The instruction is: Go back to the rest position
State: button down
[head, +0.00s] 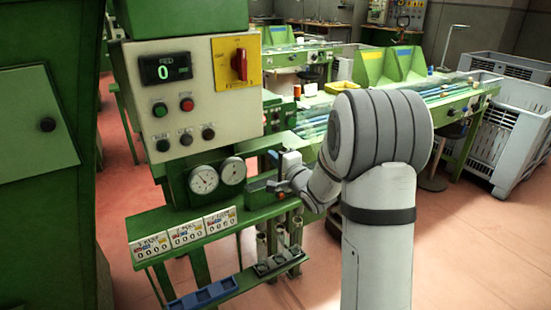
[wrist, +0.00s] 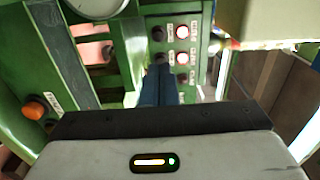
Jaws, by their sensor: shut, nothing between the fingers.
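My gripper (head: 272,160) is at the end of my grey arm in the head view, just right of the two dial gauges on the green machine. Its fingers are small there and partly hidden by the wrist. In the wrist view the blue fingers of my gripper (wrist: 160,84) are together, with nothing seen between them. They point toward a small panel with red, white and dark buttons (wrist: 182,58). I cannot tell whether the fingertips touch it. No rest position is marked in either view.
The green machine carries a control box (head: 190,100) with a red switch, gauges (head: 204,180) and several counters (head: 187,233). A blue tray (head: 203,296) is below. Green benches (head: 440,105) and grey crates (head: 510,135) stand behind my arm. Red floor (head: 480,240) lies open at right.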

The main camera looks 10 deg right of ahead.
jog(key=shift+r, duration=0.1)
dwell(0.3)
jog(key=s+r+n+g+h+p, duration=0.1)
jog(key=s+n+g, duration=0.3)
jog(key=s, duration=0.8)
jog(key=s+a+r+n+g+h+p, duration=0.1)
jog(key=s+n+g, duration=0.4)
jog(key=s, duration=0.8)
jog(key=s+a+r+n+g+h+p, duration=0.1)
jog(key=s+n+g+p, duration=0.4)
jog(key=s, duration=0.7)
jog(key=r+h, duration=0.1)
jog(key=h, duration=0.1)
jog(key=shift+s+g+h, duration=0.25)
jog(key=shift+g+h, duration=0.05)
jog(key=shift+w+r, duration=0.1)
jog(key=shift+r, duration=0.05)
